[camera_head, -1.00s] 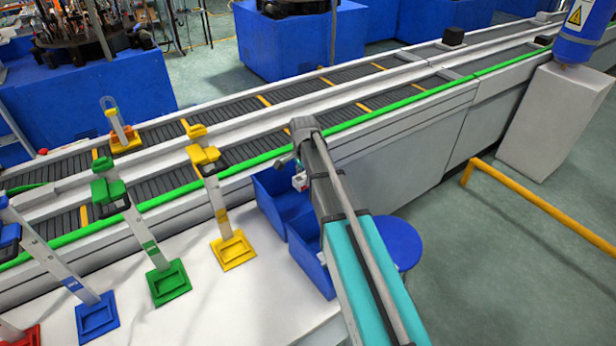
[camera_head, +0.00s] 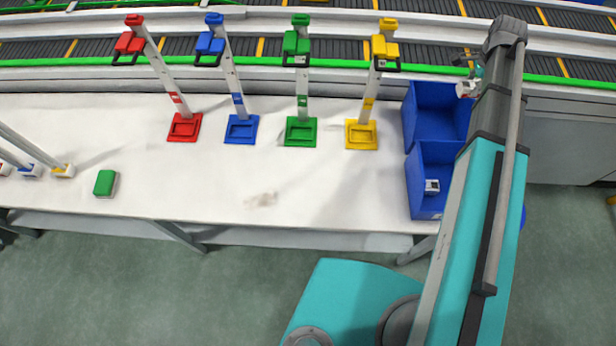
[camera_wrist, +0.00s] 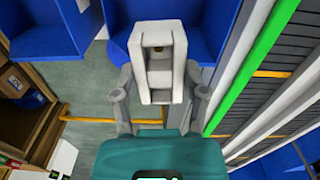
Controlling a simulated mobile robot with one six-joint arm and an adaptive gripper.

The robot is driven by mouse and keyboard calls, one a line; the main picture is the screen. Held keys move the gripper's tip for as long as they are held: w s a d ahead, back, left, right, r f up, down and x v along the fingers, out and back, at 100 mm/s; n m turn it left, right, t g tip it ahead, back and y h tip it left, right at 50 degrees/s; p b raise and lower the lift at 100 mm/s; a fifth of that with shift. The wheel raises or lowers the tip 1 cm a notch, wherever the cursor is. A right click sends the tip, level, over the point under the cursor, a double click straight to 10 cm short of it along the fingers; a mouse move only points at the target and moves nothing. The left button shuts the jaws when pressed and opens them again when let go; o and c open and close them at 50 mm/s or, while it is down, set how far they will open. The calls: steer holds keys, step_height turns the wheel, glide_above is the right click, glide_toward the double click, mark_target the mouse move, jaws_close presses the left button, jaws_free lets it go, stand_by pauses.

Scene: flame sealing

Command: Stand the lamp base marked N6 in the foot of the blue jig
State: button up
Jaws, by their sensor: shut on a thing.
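My gripper (camera_wrist: 158,98) is shut on a white lamp base (camera_wrist: 158,62), a block with a recess that shows between the fingers in the wrist view. No N6 mark can be read on it. In the head view my gripper (camera_head: 472,77) and the lamp base (camera_head: 467,89) are by the rear blue bin, partly hidden by my arm. The blue jig (camera_head: 230,75) stands on the table, second from left in its row. Its square blue foot (camera_head: 241,129) looks empty. My gripper is well to its right.
Red (camera_head: 184,127), green (camera_head: 301,131) and yellow (camera_head: 361,134) jigs flank the blue one. Another small white base (camera_head: 432,186) lies in the front blue bin (camera_head: 416,204). A green block (camera_head: 106,183) lies at left. The table (camera_head: 200,180) before the jigs is clear. A conveyor runs behind.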

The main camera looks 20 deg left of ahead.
steer(key=shift+r+p, duration=1)
steer(key=shift+r, duration=0.5)
steer(key=shift+s, duration=0.1)
